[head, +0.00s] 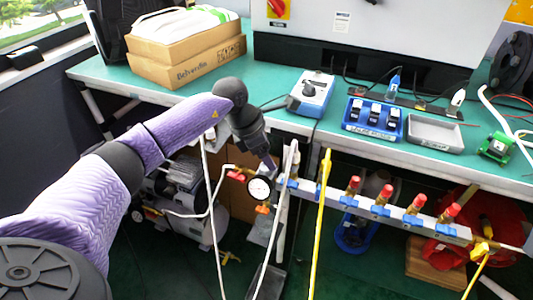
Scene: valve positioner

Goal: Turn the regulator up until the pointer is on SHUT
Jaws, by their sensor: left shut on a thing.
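My left gripper (270,162) reaches down from the purple arm at the table's front edge. Its fingers are shut at the regulator, just above a small round white-faced gauge (260,189) with a black rim. The fingers hide most of the regulator's knob. The gauge sits at the left end of the grey pipe rail (330,192). The gauge's pointer and markings are too small to read, so I cannot tell where it stands. My right gripper is not in view.
Several red-capped valves (353,185) line the rail. White hoses (285,220) and a yellow hose (320,220) hang close by. On the green table (250,98) are cardboard boxes (188,70), a blue-grey device (311,92) and a blue tray (373,118). A compressor (178,180) stands below.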

